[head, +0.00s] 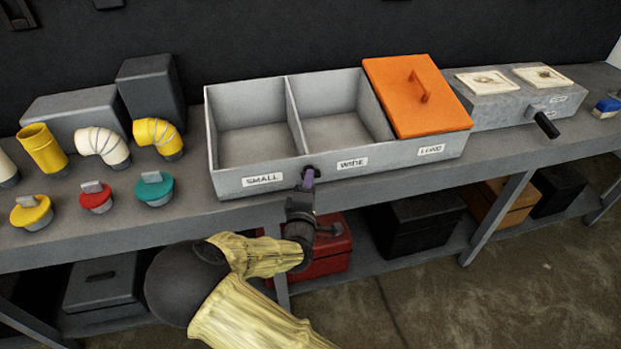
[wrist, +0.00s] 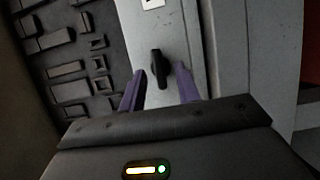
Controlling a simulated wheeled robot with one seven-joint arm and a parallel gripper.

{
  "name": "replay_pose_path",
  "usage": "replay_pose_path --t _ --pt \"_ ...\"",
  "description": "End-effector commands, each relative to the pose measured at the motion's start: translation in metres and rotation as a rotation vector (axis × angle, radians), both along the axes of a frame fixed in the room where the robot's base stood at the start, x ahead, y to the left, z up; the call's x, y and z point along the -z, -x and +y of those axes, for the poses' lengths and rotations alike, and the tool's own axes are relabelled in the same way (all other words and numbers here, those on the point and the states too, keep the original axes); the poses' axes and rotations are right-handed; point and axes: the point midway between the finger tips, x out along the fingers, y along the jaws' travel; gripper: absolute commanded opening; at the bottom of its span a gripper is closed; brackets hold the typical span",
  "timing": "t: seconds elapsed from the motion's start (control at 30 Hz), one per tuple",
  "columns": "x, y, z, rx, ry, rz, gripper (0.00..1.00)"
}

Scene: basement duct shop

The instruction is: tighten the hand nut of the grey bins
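The grey bins (head: 390,158) stand on the bench with front labels SMALL, WIDE and what looks like LONG. The SMALL and WIDE compartments are open and look empty. An orange lid (head: 410,112) covers the right one. The dark hand nut (wrist: 160,70) sticks out of the front wall between the SMALL and WIDE labels; in the head view my gripper partly hides it. My gripper (head: 308,181) is at the nut, in front of the bins. In the wrist view its purple fingers stand apart, one on each side of the nut, with a gap showing on both sides.
Yellow and white elbow pipes (head: 102,146) and yellow, red and teal capped pieces (head: 154,187) stand left of the bins. A grey box with a black handle (head: 545,124) is at the right. A red case (head: 322,249) sits on the lower shelf beyond my arm.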

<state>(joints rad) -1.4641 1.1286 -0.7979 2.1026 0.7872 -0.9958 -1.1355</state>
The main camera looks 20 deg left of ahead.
Motion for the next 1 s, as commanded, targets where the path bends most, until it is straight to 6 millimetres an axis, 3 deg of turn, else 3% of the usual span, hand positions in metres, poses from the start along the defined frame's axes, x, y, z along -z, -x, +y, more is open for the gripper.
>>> replay_pose_path --t 0.13,0.43,0.47,0.6,1.0 --pt "-0.001 -0.015 0.002 0.001 0.0 -0.001 0.33" --pt "0.0 -0.017 0.004 -0.002 0.0 -0.001 0.33" --pt "0.0 -0.017 0.004 -0.002 0.0 -0.001 0.31" --pt "0.0 -0.017 0.004 -0.002 0.0 0.0 0.03" --pt "0.0 -0.016 0.003 -0.001 -0.035 0.023 0.02"
